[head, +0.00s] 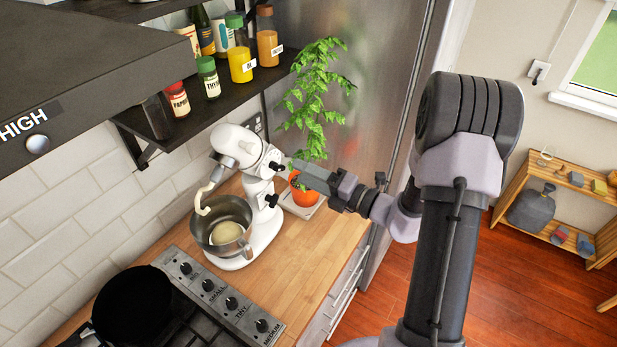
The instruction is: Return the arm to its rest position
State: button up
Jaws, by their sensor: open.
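My arm reaches from the right across the wooden counter (290,285). My gripper (289,166) is at its left end, open, close to the right side of the white stand mixer (263,205). I cannot tell whether it touches the mixer. The mixer's head (237,143) is tilted up, with a pale dough hook (203,197) hanging from it. Below is a metal bowl (206,238) with dough (226,233) in it. The fingertips are small and partly lost against the mixer.
A potted plant (305,193) stands behind my gripper, by the steel fridge (375,60). A shelf (215,105) with jars and bottles hangs above. A black pan (132,303) sits on the stove at lower left. Open floor (520,285) and a wooden rack (513,193) lie right.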

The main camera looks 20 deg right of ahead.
jog(key=shift+s+d, duration=0.15)
jog(key=shift+s, duration=0.15)
jog(key=s+a+f+n+g+y+b, duration=0.1)
jog(key=s+a+f+n+g+b, duration=0.3)
jog(key=s+a+n+g+b, duration=0.45)
jog(key=s+a+f+n+g+y+b, duration=0.1)
jog(key=s+a+f+n+g+b, duration=0.25)
jog(key=s+a+n+b, duration=0.5)
jog(key=s+d+f+n+t+h+b, duration=0.1)
jog(key=s+f+n+h+b, duration=0.3)
jog(key=n, duration=0.7)
jog(key=s+d+f+n+t+h+b, duration=0.1)
jog(key=s+d+f+n+h+b, duration=0.2)
jog(key=n, duration=0.8)
notch_tip(320, 180, down, 2)
jog(key=h+b, duration=0.3)
jog(key=shift+s+d+n+t, duration=0.3)
jog(key=shift+s+t, duration=0.05)
jog(key=shift+t, duration=0.05)
